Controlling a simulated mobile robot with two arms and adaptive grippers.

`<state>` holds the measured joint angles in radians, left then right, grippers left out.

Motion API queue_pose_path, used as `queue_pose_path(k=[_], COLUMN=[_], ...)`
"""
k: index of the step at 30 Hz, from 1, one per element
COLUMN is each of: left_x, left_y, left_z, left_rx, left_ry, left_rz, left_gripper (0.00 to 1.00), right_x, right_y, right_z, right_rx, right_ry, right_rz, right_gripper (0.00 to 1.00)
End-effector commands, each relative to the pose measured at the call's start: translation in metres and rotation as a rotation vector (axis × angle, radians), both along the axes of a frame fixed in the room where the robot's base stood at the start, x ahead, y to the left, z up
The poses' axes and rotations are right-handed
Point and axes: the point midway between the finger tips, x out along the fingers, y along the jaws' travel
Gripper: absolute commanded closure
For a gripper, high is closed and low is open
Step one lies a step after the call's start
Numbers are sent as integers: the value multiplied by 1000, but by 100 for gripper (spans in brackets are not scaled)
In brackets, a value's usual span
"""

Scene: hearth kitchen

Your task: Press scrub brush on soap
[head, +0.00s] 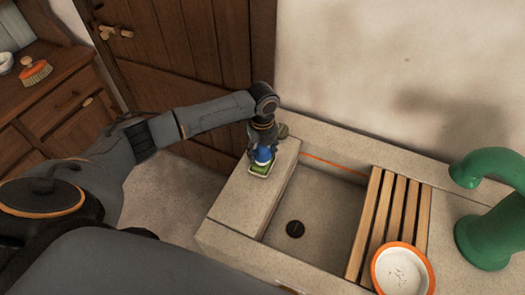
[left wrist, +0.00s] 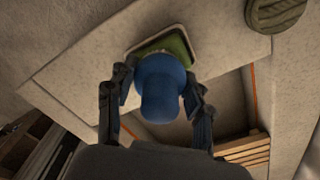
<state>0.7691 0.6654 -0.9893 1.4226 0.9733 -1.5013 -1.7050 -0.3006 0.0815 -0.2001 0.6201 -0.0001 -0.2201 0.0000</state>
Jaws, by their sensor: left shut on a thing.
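My left gripper (head: 261,150) is over the left ledge of the stone sink, with its fingers on both sides of a blue rounded knob (head: 263,156), apparently the scrub brush's handle. The gripper is shut on it; in the left wrist view the blue knob (left wrist: 161,85) sits between the two fingers. Below it is a green block, apparently the soap (left wrist: 178,42), in a pale-rimmed dish (left wrist: 146,45). The dish also shows in the head view (head: 257,174). The brush's underside is hidden, so I cannot tell whether it touches the soap. My right gripper is out of view.
A round ribbed grey-green thing (left wrist: 276,12) lies on the ledge near the wall. The sink basin (head: 315,215) is empty, with a wooden slatted rack (head: 374,215), orange-rimmed bowl (head: 402,270) and green tap (head: 487,235) to its right. An orange brush (head: 35,72) sits on the cabinet.

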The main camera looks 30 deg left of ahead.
Motion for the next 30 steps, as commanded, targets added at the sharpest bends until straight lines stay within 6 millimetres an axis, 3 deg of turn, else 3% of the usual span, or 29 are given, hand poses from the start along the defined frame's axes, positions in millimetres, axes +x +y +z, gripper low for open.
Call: queue_pose_path(k=[3, 21, 30], left_x=[1, 1, 1], left_y=[0, 0, 0], left_z=[15, 63, 66], left_rx=[-1, -1, -1], left_ry=[-2, -4, -4], left_rz=[0, 1, 1], left_gripper=[73, 73, 73], right_x=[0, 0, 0], right_y=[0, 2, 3], right_z=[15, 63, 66], right_rx=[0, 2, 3], right_ry=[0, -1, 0], right_rz=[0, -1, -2], right_gripper=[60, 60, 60])
